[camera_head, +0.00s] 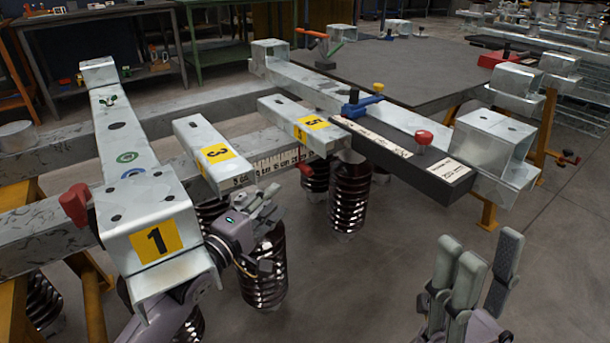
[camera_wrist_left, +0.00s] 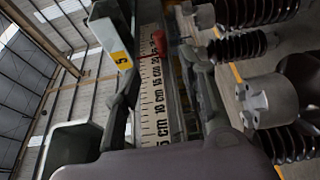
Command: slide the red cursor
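A small red cursor (camera_head: 304,168) sits at the far end of a white centimetre ruler (camera_head: 270,165), below the beam marked 5. In the left wrist view the red cursor (camera_wrist_left: 160,43) shows at the far part of the ruler (camera_wrist_left: 152,100). My left gripper (camera_head: 268,232) is in front of the near end of the ruler, apart from the cursor. Its fingers are spread, with the ruler seen between them in the wrist view (camera_wrist_left: 163,85). My right gripper (camera_head: 484,252) is open and empty at lower right, away from the ruler.
Metal beams marked 1 (camera_head: 157,240), 3 (camera_head: 217,153) and 5 (camera_head: 313,122) surround the ruler. Dark ribbed insulators (camera_head: 264,275) stand below it. Open floor lies in front.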

